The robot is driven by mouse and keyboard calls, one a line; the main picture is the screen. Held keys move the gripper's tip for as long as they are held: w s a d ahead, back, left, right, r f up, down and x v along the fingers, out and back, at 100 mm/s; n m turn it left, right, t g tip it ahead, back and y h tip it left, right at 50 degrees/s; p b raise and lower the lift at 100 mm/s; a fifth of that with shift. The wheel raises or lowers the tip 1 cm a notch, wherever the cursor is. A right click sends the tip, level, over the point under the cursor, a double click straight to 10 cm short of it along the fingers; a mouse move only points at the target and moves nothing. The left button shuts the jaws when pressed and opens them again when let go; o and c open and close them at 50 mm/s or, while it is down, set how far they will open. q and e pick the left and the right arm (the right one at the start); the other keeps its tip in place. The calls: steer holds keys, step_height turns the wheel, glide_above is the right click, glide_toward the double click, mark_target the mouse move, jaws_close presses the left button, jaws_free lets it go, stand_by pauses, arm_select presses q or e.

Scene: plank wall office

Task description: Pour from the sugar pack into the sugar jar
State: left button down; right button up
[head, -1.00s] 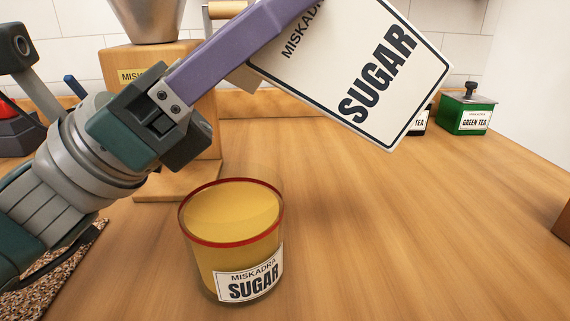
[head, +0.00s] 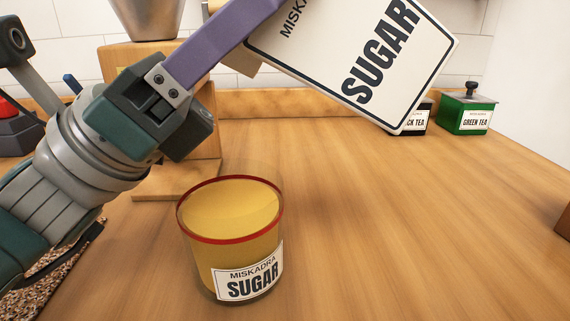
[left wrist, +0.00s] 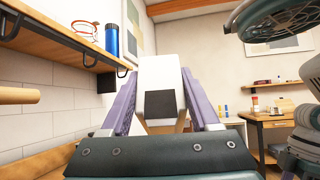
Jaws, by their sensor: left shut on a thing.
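The sugar pack (head: 350,65) is a white box with a black-framed SUGAR label, held tilted in the air above and to the right of the jar. My left gripper (head: 262,18) has purple fingers and is shut on the pack. The left wrist view shows the pack (left wrist: 160,72) between both fingers, with a dark square on its near face. The sugar jar (head: 232,240) stands upright and open on the counter, with a red rim, yellow-amber body and SUGAR label. No stream of sugar shows. The pack's top is cut off by the frame. My right gripper is not in view.
A wooden grinder with a metal hopper (head: 147,18) stands behind my left gripper. A black tea box (head: 415,122) and a green tea box (head: 466,114) stand at the back right. The wooden counter (head: 400,220) right of the jar is clear.

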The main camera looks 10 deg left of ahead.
arm_select(q)
steer(key=shift+s+a+r+t+h+b, duration=0.1)
steer(key=shift+a+r+t+h+b, duration=0.1)
steer(key=shift+r+h+b, duration=0.3)
steer(key=shift+s+a+r+t+h+b, duration=0.1)
steer(key=shift+r+t+h+b, duration=0.15)
steer(key=shift+r+b, duration=0.25)
stand_by(2.2)
